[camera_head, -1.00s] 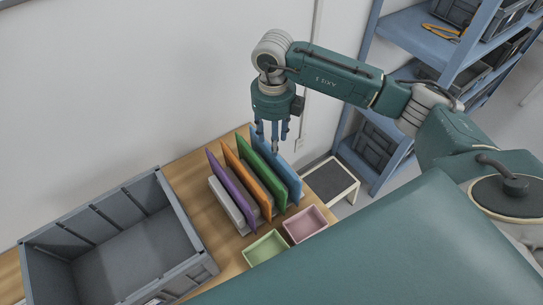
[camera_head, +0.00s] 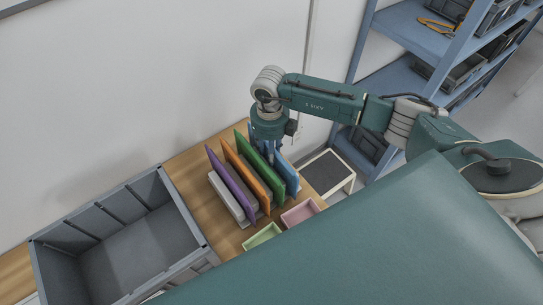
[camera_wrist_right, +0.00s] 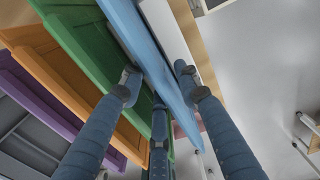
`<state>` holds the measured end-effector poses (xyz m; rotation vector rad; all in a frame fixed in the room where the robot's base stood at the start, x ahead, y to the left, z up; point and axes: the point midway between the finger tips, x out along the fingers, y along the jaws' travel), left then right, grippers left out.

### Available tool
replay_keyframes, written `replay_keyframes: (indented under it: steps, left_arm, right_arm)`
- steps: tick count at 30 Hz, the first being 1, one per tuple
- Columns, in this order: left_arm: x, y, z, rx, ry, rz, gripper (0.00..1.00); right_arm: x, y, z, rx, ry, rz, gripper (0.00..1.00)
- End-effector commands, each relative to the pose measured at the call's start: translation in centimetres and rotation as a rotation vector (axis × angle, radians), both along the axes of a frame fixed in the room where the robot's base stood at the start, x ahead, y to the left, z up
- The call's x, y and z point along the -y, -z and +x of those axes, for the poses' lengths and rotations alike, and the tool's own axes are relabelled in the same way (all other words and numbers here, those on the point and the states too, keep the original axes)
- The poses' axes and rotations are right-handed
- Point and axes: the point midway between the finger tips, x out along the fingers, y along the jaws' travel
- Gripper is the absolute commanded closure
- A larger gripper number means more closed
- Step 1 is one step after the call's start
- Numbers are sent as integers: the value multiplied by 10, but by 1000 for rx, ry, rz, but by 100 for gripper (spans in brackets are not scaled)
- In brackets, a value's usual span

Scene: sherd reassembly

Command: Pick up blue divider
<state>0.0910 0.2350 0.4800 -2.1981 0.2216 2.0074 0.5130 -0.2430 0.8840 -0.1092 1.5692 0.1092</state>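The blue divider (camera_head: 286,171) is the rightmost of several upright coloured panels in the head view. It leans slightly and is partly hidden by my right gripper (camera_head: 272,153). In the right wrist view, the blue divider (camera_wrist_right: 149,45) runs between the fingers of my right gripper (camera_wrist_right: 157,78). Two fingers are on the side of the green panel and one is on the outer side. The fingers look spread around it, and firm contact does not show. The divider still stands in the row. My left gripper is not in view.
Purple (camera_head: 229,184), orange (camera_head: 246,172) and green (camera_head: 262,166) panels stand close beside it in a grey rack (camera_head: 226,199). A green tray (camera_head: 262,236) and a pink tray (camera_head: 299,213) lie in front. A large grey crate (camera_head: 190,264) is at left. A blue shelf (camera_head: 400,83) stands right.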

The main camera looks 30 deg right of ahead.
Motion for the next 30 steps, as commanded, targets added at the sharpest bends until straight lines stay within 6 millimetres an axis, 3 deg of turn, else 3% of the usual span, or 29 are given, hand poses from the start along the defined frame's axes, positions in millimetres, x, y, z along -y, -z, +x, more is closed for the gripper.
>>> replay_keyframes:
  steps: [1, 4, 17, 23, 30]
  left_arm:
    - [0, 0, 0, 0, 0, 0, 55]
    - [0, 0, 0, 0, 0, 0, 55]
    - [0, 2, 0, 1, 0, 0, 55]
    - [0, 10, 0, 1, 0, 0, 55]
    - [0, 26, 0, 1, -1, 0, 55]
  right_arm:
    - [0, 0, 0, 0, 0, 0, 83]
    - [0, 0, 0, 0, 0, 0, 100]
    - [0, -6, 1, 2, 0, 0, 100]
    - [0, -28, 2, 5, -1, 1, 100]
    - [0, -78, 3, 9, 0, 1, 100]
